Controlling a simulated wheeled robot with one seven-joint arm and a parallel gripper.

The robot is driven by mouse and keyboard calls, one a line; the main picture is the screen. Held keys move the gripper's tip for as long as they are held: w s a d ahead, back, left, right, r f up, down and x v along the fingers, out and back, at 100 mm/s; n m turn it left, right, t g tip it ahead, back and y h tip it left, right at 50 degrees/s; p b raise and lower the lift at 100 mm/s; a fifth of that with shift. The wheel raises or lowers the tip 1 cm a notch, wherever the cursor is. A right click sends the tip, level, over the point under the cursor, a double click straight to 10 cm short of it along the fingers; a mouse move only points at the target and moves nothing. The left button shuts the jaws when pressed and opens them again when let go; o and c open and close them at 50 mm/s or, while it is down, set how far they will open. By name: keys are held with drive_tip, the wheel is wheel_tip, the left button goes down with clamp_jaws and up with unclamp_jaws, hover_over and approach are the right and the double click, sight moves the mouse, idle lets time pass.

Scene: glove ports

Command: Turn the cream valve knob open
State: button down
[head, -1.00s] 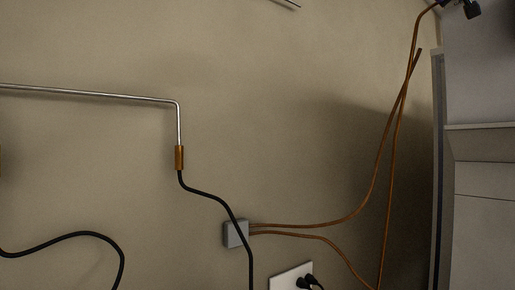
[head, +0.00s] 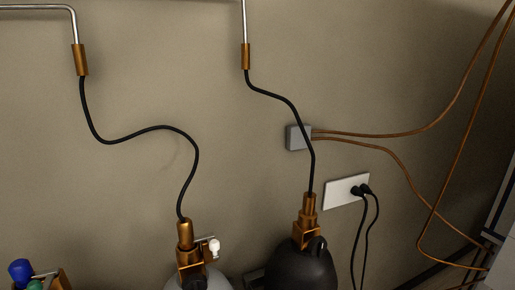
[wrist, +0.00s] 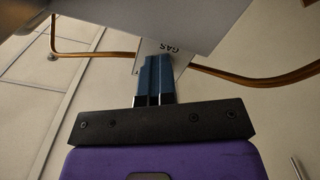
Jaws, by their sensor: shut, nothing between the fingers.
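A small cream knob (head: 214,246) sits on the right side of a brass valve (head: 186,260) near the bottom of the head view. The valve tops a light grey cylinder, only partly in view. My gripper (wrist: 157,62) shows in the wrist view, with its blue fingers shut together and nothing between them. It points toward a pale panel marked "GAS" (wrist: 172,47), far from any knob in that view. The gripper does not show in the head view.
A black cylinder (head: 303,268) with a brass valve stands right of the grey one. Blue and green knobs (head: 20,270) show at the lower left. Black hoses, copper pipes (head: 400,133), a grey box (head: 298,137) and a wall socket (head: 346,191) line the wall.

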drive_tip(key=shift+s+d+r, duration=0.1)
drive_tip(key=shift+s+d, duration=0.05)
drive_tip(key=shift+d, duration=0.25)
drive_tip(key=shift+s+f+v, duration=0.1)
drive_tip(key=shift+f+v, duration=0.05)
drive_tip(key=shift+v, duration=0.75)
drive_tip(key=shift+s+f+v, duration=0.1)
drive_tip(key=shift+f+v, duration=0.05)
drive_tip(key=shift+v, duration=0.8)
drive_tip(key=shift+s+f+v, duration=0.1)
drive_tip(key=shift+f+v, duration=0.05)
drive_tip(key=shift+v, duration=0.75)
